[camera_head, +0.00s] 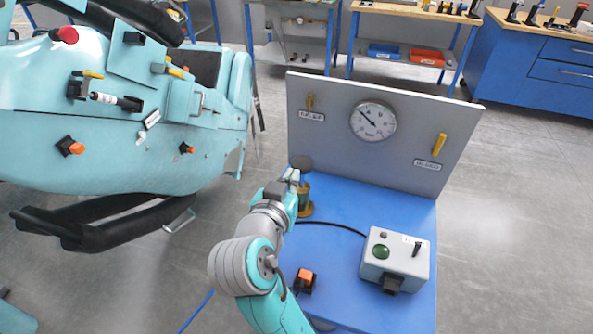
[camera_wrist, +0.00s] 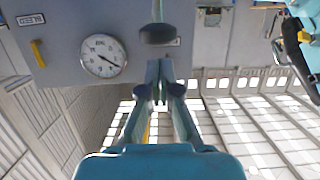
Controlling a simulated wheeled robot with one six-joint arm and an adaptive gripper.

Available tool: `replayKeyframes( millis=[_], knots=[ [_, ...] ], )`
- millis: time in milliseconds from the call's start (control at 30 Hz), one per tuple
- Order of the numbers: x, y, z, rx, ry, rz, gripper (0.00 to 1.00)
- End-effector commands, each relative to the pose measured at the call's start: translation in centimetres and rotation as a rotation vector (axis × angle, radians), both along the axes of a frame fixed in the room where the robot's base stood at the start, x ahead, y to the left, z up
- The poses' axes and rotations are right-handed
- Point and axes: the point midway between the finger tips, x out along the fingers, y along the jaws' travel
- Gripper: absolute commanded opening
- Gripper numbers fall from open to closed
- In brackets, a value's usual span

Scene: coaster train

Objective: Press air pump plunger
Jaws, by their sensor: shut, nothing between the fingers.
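The air pump's dark round plunger knob (camera_head: 301,162) stands above its brass-coloured body (camera_head: 305,207) on the blue bench top, in front of the grey panel. My gripper (camera_head: 293,175) is beside the pump in the head view, close to the knob and partly covering the pump. In the wrist view the knob (camera_wrist: 158,34) hangs from its rod just beyond my fingertips (camera_wrist: 160,64). The fingers are shut together and empty. A small gap shows between the fingertips and the knob there; contact is not clear in the head view.
The grey panel (camera_head: 420,112) carries a round gauge (camera_head: 373,121) and yellow levers, one (camera_head: 439,145) at right. A grey box (camera_head: 394,258) with a green button sits at bench right. A teal coaster car (camera_head: 130,115) stands left.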

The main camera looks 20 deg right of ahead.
Motion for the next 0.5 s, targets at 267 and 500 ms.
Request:
replayKeyframes(
  millis=[267,500],
  knots=[
    [-2.5,1.9,0.8,0.001,-0.002,0.002,0.00],
    [-2.9,2.0,1.0,-0.001,-0.002,-0.001,0.00]
  ],
)
